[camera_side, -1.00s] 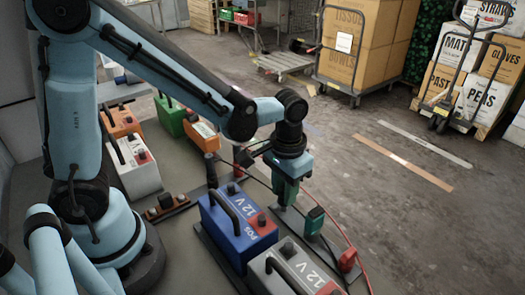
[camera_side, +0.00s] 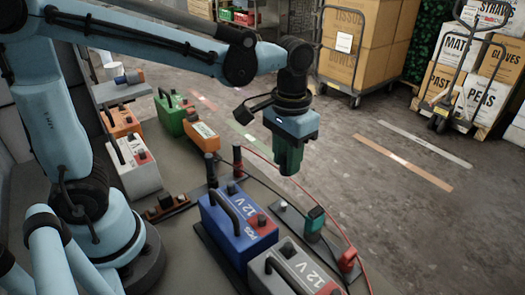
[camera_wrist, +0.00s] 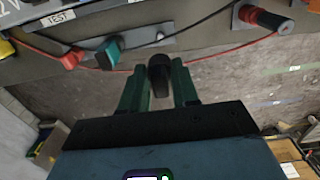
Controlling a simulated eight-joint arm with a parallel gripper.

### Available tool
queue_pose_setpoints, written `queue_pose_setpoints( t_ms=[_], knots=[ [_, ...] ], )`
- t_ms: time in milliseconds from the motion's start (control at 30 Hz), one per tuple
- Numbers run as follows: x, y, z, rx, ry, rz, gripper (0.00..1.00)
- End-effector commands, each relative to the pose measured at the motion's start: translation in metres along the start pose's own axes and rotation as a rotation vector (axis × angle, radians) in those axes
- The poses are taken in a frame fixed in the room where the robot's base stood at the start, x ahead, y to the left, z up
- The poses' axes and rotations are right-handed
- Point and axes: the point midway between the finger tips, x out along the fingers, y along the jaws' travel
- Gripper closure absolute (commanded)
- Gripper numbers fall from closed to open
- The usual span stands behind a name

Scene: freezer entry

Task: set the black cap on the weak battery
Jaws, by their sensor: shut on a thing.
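My gripper (camera_side: 288,168) is up above the bench's right edge, its green jaws pointing down. In the wrist view the jaws (camera_wrist: 158,90) are shut on a black cap (camera_wrist: 158,72). In the side view the jaws hide the cap. A blue 12 V battery (camera_side: 226,232) with a black handle and a red post cover stands below and left of my gripper. A grey 12 V battery (camera_side: 275,274) stands in front of it, cut off by the picture's edge. I cannot tell which battery is the weak one.
A green clamp (camera_side: 315,222) and a red clamp (camera_side: 347,261) with cables lie right of the batteries. White (camera_side: 134,165), orange (camera_side: 122,122) and green (camera_side: 172,118) batteries stand farther left.

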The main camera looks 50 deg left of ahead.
Motion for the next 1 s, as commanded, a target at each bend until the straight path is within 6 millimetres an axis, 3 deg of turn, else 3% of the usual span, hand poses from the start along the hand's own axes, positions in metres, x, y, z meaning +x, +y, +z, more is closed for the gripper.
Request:
queue_pose_setpoints(
  t_ms=[633, 1000],
  knots=[
    [-0.023, 0.0, 0.0, 0.0, 0.0, 0.0, 0.99],
    [-0.026, 0.0, 0.0, 0.0, 0.0, 0.0, 0.99]
  ],
)
